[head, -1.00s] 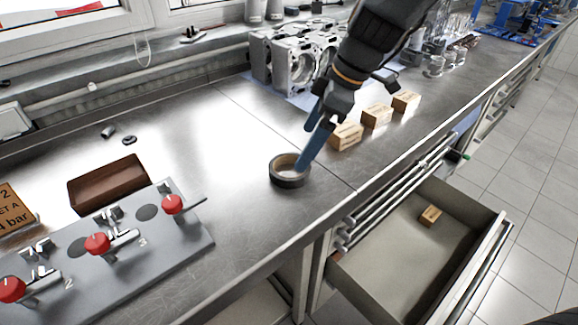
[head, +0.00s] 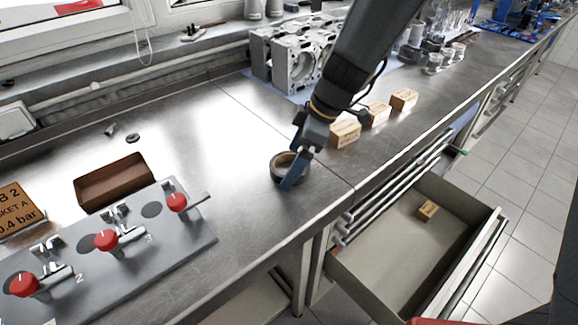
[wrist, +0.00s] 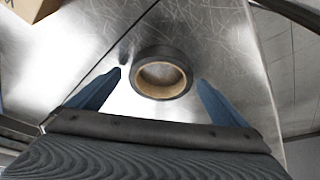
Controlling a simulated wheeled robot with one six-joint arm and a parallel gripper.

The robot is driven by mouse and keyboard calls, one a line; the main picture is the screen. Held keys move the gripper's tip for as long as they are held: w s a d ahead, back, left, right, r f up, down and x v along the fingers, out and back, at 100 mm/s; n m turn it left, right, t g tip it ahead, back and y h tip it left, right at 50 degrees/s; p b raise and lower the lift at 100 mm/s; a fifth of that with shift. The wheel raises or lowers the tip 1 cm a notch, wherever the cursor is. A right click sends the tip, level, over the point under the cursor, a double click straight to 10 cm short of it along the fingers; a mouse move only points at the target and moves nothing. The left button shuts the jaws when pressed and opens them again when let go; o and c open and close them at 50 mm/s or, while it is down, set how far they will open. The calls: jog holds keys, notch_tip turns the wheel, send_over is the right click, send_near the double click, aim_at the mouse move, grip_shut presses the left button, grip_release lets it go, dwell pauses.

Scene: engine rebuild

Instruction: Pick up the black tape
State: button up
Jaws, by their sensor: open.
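The black tape (head: 276,167) is a dark roll with a tan inner core, lying flat on the metal bench top. It also shows in the wrist view (wrist: 162,53), just beyond and between my fingertips. My gripper (head: 291,172) is over the tape in the head view, with its blue fingers pointing down and partly hiding the roll. In the wrist view my gripper (wrist: 158,78) is open, with one finger to each side of the tape and nothing held. I cannot tell whether a finger touches it.
Several wooden blocks (head: 345,133) stand right of the tape. A metal engine block (head: 300,62) is behind. A brown tray (head: 113,184) and a grey panel with red knobs (head: 150,238) are at left. An open drawer (head: 385,250) juts out below the bench edge.

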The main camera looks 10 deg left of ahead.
jog(key=c, duration=1.2)
